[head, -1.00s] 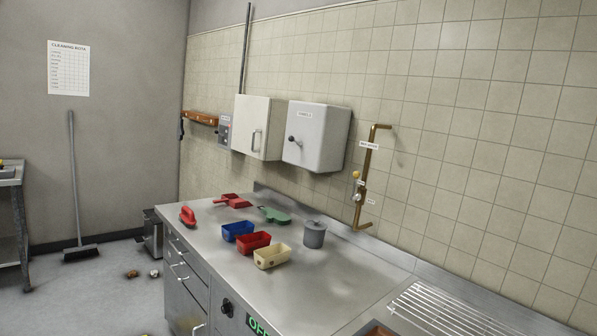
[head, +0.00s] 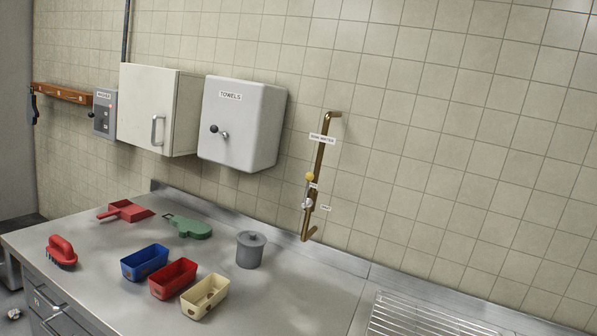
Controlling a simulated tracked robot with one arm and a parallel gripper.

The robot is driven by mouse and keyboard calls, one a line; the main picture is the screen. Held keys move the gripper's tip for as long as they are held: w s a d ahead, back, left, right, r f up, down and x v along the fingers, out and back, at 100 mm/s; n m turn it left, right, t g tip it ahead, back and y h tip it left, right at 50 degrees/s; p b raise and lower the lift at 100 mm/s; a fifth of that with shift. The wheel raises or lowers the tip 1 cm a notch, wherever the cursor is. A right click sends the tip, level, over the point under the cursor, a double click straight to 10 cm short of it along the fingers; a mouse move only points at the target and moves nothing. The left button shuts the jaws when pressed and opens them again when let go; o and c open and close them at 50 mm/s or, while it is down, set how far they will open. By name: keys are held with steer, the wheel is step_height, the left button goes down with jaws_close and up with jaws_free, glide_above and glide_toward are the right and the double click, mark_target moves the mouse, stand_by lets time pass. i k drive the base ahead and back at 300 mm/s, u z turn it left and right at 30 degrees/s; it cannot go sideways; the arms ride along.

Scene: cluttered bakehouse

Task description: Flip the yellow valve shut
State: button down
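The yellow valve (head: 309,177) is a small yellow knob or handle end on a brass pipe (head: 319,160) fixed to the tiled wall, right of the towel box. A silvery fitting (head: 307,203) sits on the pipe just below it. A white label on the upper pipe seems to name water; smaller tags by the valve are too small to read. The lever's exact angle is hard to tell from here. My gripper is not in view.
The steel counter (head: 270,305) holds a grey lidded pot (head: 251,249), blue (head: 145,262), red (head: 173,279) and cream tins (head: 204,297), a red brush (head: 61,251), a red scoop (head: 125,211) and a green item (head: 189,227). A towel box (head: 241,125) juts from the wall. A wire rack (head: 425,318) lies front right.

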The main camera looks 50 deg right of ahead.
mark_target(307, 203)
steer(key=z, duration=0.4)
steer(key=i, duration=1.4)
steer(key=z, duration=0.45)
